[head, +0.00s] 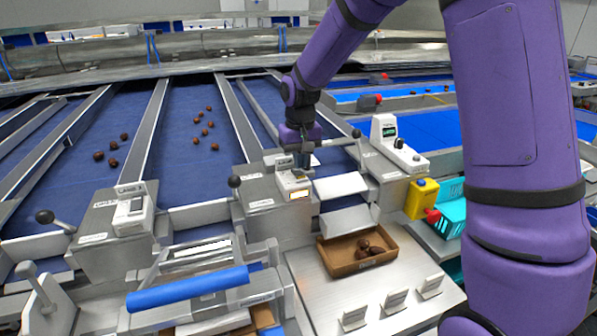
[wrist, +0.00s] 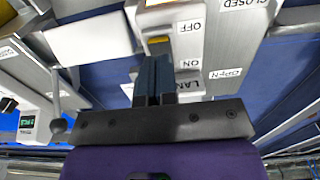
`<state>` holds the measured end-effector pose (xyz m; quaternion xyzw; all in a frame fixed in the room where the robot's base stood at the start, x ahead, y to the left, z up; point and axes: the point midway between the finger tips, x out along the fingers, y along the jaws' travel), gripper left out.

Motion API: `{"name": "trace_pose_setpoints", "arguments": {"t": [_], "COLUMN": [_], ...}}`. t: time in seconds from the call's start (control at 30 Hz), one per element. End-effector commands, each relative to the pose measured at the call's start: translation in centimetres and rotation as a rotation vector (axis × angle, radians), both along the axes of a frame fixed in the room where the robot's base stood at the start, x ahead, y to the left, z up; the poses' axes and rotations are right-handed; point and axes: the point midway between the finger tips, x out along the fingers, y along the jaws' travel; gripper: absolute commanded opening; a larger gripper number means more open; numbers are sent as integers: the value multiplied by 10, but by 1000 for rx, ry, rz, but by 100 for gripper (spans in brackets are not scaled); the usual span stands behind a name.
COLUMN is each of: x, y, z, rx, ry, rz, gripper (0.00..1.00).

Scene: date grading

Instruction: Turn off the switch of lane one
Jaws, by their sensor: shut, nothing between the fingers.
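A pale switch box (head: 293,181) sits on a grey lane housing in the middle of the head view. In the wrist view, the switch box (wrist: 186,45) has an upside-down OFF label (wrist: 190,27) and an ON label (wrist: 191,63). A "LAN" label below is partly covered, so its number is hidden. My gripper (head: 304,164) is shut and empty, with its fingertips at the box. In the wrist view, my gripper (wrist: 158,52) reaches a yellow-orange piece (wrist: 158,41) beside the OFF label. Contact and the switch's exact position are unclear.
Another switch box (head: 131,212) stands on the left housing. A black-knobbed lever (head: 235,182) is close by my gripper. A cardboard tray (head: 330,267) with dates lies on the steel table (head: 300,268). A white display unit (head: 386,130) and yellow box (head: 421,199) stand right.

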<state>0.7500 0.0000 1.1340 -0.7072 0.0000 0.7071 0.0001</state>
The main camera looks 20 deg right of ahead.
Motion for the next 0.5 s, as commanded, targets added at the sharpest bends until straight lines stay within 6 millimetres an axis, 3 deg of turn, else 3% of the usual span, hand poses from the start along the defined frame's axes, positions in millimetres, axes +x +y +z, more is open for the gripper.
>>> {"name": "trace_pose_setpoints", "arguments": {"t": [0.5], "x": [0], "y": [0], "z": [-7], "rx": [0], "ry": [1], "rz": [0], "gripper": [0]}}
